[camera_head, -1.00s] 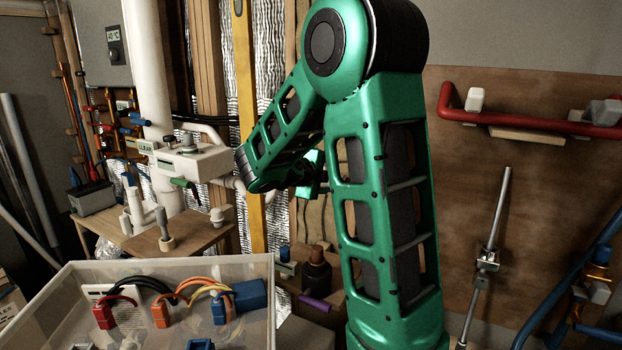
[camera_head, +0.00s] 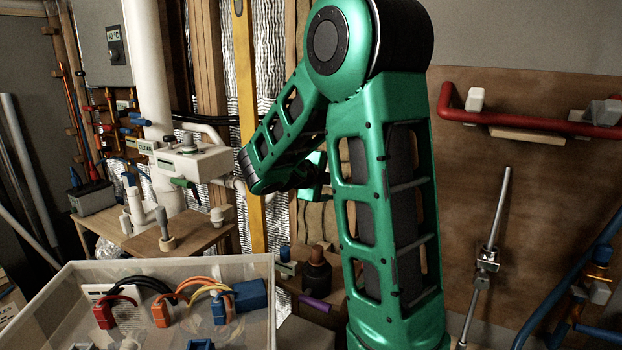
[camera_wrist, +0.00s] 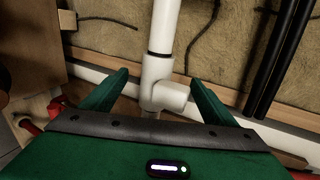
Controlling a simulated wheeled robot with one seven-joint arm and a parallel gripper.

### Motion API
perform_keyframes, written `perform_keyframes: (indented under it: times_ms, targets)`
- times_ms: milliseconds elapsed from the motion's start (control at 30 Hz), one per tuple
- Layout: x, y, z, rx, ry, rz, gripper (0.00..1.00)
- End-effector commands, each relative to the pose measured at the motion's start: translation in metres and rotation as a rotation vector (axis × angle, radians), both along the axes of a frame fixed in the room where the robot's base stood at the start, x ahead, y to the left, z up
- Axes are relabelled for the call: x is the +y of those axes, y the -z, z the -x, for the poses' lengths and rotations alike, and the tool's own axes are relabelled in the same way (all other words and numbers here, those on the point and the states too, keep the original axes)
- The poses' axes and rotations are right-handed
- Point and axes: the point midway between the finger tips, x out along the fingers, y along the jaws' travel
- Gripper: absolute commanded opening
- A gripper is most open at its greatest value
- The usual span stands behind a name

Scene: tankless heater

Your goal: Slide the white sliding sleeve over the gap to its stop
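In the wrist view a white pipe (camera_wrist: 164,25) comes down from the top edge to a black ring. Below the ring is a slightly wider white section (camera_wrist: 157,70) with a stub branching to the right (camera_wrist: 170,95). I cannot tell which white part is the sliding sleeve, and no gap is clearly visible. My gripper (camera_wrist: 159,76) is open, with one green finger on each side of the wider section. Both fingers look apart from it. In the head view my arm hides most of the gripper and that pipe; a short white pipe length (camera_head: 234,183) shows left of it.
A white valve unit (camera_head: 195,160) stands left of my arm, above a wooden shelf (camera_head: 185,236). A clear bin (camera_head: 55,300) with coloured connectors is at lower left. A red pipe (camera_head: 530,120) crosses the right panel. Black pipes (camera_wrist: 278,60) run at right in the wrist view.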

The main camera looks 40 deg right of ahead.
Motion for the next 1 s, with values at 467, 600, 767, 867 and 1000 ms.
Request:
perform_keyframes:
  times_ms: [467, 600, 767, 867, 1000]
  targets:
    - [0.013, -0.009, 0.004, -0.005, 0.0, 0.006, 0.81]
    - [0.022, -0.013, 0.007, -0.006, 0.0, 0.004, 0.81]
    - [0.031, -0.017, 0.011, -0.007, 0.001, 0.006, 0.81]
    - [0.037, -0.02, 0.013, -0.007, 0.001, 0.005, 0.81]
    - [0.045, -0.024, 0.016, -0.007, 0.001, 0.006, 0.81]
